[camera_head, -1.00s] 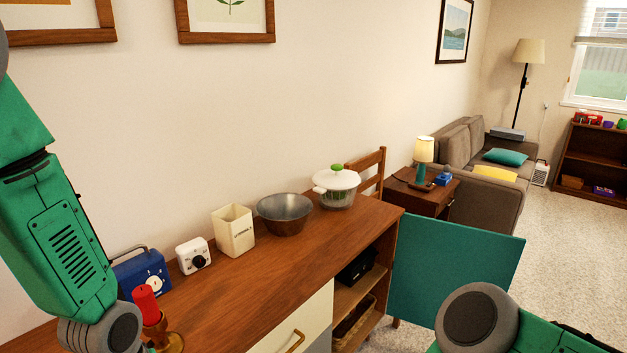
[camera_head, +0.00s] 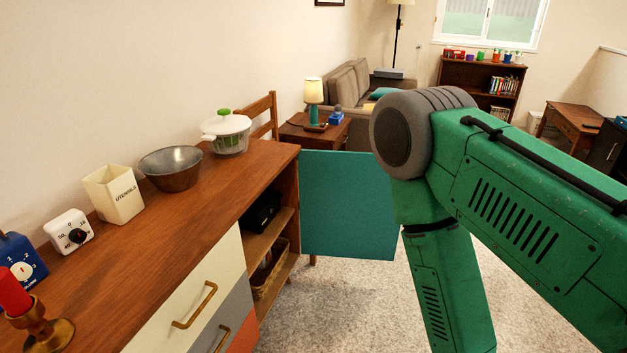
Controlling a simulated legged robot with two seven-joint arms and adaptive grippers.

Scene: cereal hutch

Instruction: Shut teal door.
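The teal door (camera_head: 347,205) stands swung open at the right end of the wooden hutch (camera_head: 190,215). It sticks out to the right of the open compartment (camera_head: 268,238), whose shelves hold a black item and a basket. My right arm comes in from the right and its forearm points down, just right of the door's free edge. The arm hides a little of what lies behind it. My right gripper is below the picture. My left gripper and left arm are not in view.
On the hutch top stand a candle holder (camera_head: 42,325), a timer (camera_head: 70,231), a utensils pot (camera_head: 115,193), a metal bowl (camera_head: 170,168) and a lidded salad spinner (camera_head: 227,132). A side table (camera_head: 318,134) stands behind the door. Carpet (camera_head: 330,310) is free in front.

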